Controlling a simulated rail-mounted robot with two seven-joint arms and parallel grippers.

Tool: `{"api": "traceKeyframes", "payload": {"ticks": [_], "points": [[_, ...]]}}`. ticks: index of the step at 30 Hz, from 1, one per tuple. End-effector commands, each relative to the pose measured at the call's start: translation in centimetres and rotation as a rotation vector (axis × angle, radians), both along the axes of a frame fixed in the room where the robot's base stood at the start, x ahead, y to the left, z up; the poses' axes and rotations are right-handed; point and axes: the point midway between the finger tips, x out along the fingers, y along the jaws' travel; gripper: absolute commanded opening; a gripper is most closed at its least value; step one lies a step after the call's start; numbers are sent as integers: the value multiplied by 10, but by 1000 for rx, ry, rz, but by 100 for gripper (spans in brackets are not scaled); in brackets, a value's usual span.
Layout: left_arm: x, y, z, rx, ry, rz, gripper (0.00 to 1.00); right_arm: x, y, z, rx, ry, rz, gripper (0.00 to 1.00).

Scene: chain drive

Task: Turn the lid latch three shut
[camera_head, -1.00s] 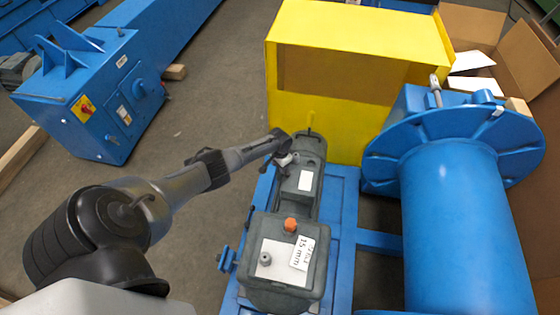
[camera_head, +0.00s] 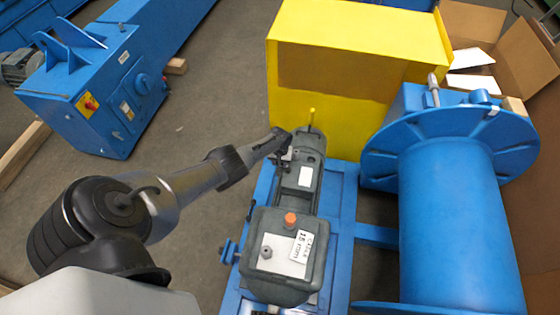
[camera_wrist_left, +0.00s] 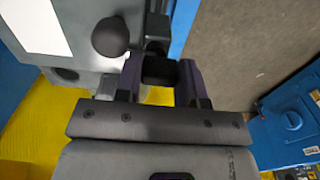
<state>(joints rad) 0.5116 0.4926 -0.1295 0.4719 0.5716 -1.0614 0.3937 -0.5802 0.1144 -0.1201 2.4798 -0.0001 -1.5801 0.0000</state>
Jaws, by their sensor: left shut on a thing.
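My left gripper (camera_head: 284,154) reaches the far left side of the grey motor unit (camera_head: 306,202), close to the yellow guard box (camera_head: 345,105). In the left wrist view its two fingers (camera_wrist_left: 160,84) are shut on a small dark block (camera_wrist_left: 158,70), which looks like a lid latch; I cannot read its number. A round dark knob (camera_wrist_left: 110,37) sits beside it on the grey housing. The latch's pivot is hidden. My right gripper is not in view.
The grey gearbox with an orange cap (camera_head: 290,219) sits on a blue frame (camera_head: 342,230). A large blue drum (camera_head: 455,215) stands to the right. A blue machine (camera_head: 95,95) stands at the left. Bare floor lies between it and my arm.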

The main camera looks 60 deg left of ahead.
Motion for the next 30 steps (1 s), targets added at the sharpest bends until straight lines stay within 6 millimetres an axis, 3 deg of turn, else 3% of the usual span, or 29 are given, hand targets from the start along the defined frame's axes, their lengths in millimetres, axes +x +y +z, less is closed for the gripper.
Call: {"api": "traceKeyframes", "payload": {"ticks": [16, 17, 18, 24, 30], "points": [[1, 0, 1, -1, -2, 23, 12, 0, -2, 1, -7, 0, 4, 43], [1, 0, 1, -1, -2, 23, 37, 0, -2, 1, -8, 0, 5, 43], [1, 0, 1, -1, -2, 23, 41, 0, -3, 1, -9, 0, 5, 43], [0, 0, 0, -1, -1, 22, 60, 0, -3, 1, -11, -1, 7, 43], [0, -1, 0, -1, 0, 21, 62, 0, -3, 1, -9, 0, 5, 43]]}}
